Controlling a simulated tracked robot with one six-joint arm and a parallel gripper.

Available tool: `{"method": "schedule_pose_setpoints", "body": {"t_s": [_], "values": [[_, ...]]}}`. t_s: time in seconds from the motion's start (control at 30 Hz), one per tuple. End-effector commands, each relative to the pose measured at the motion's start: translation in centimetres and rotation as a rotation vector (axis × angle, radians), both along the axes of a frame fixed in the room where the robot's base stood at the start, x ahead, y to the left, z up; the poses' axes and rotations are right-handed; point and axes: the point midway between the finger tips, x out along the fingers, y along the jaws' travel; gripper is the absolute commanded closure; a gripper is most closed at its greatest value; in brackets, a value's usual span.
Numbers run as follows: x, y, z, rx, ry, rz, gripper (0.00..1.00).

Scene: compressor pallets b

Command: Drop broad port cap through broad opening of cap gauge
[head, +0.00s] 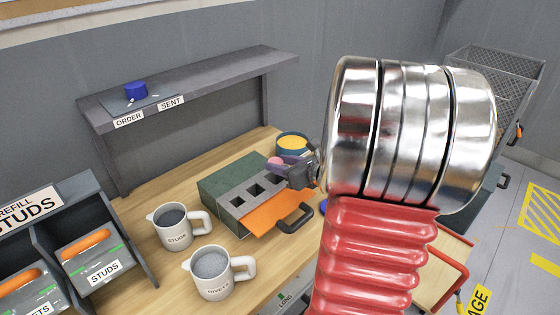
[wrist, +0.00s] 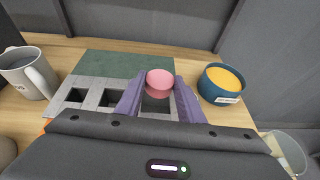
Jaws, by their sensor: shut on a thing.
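A pink round cap (wrist: 160,82) is held between the two purple fingers of my gripper (wrist: 160,92). In the head view the cap (head: 274,161) shows at the tip of my gripper (head: 283,164). The cap gauge (head: 220,182) is a dark green block with a grey holed strip (head: 246,202) and an orange tray below. Its grey strip (wrist: 93,86) also shows in the wrist view. The cap is above the gauge at its right end, near the rightmost dark opening (wrist: 155,105). That opening is partly covered by my fingers and cap. Its width against the others is hard to tell.
A blue bowl (wrist: 221,84) with yellow contents stands close right of the gauge. Two grey-white mugs, a studs mug (head: 172,226) and a rivets mug (head: 212,274), stand left and front. A shelf (head: 190,85) with a blue cap (head: 136,90) is behind.

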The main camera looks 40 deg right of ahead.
Motion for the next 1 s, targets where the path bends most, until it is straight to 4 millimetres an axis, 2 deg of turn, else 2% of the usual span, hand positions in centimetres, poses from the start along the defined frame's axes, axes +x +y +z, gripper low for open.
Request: {"method": "schedule_pose_setpoints", "body": {"t_s": [1.0], "values": [[0.1, 0.1, -4.0, 0.000, 0.000, 0.003, 0.86]]}}
